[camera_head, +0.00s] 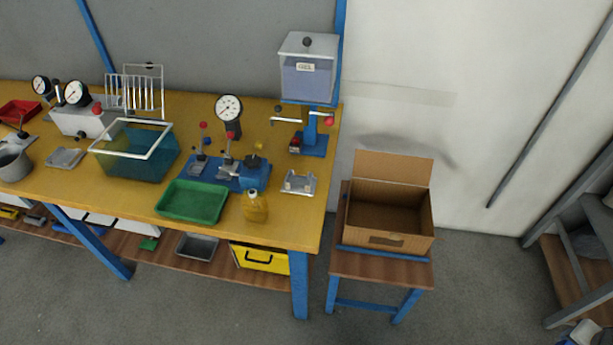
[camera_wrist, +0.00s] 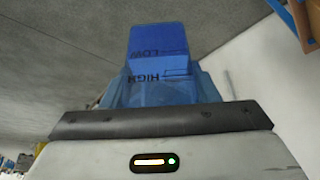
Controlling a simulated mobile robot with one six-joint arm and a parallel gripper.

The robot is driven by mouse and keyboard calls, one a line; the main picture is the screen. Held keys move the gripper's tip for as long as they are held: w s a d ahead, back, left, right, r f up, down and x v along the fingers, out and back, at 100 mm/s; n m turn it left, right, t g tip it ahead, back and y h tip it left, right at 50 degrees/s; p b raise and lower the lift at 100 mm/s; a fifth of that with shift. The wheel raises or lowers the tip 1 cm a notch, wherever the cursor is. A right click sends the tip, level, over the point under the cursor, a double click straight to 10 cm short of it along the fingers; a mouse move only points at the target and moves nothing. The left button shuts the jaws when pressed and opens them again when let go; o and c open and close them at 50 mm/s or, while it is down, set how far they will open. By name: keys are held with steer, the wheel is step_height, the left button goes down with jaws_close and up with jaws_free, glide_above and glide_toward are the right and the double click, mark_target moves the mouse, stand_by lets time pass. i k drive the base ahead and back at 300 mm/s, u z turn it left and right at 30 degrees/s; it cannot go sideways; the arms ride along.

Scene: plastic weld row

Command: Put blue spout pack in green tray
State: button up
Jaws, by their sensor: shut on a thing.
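In the wrist view my gripper (camera_wrist: 158,100) is shut on the blue spout pack (camera_wrist: 158,48). The pack is blue with dark LOW and HIGH markings and stands out beyond the dark jaw bar. Its lower part is hidden by the gripper, and I cannot see its spout clearly. The green tray (camera_head: 192,202) lies on the yellow bench in the head view, near the front edge, and looks empty. The tray does not show in the wrist view, and the pack is apart from it.
A yellow bottle-like pack (camera_head: 255,207) stands just right of the tray. A clear bin (camera_head: 135,155) stands to the left. An open cardboard box (camera_head: 388,220) sits on a side stand. Open floor lies in front.

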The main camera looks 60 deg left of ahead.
mark_target(195, 204)
steer(key=u, duration=0.1)
steer(key=k, duration=1.05)
steer(key=z, duration=0.05)
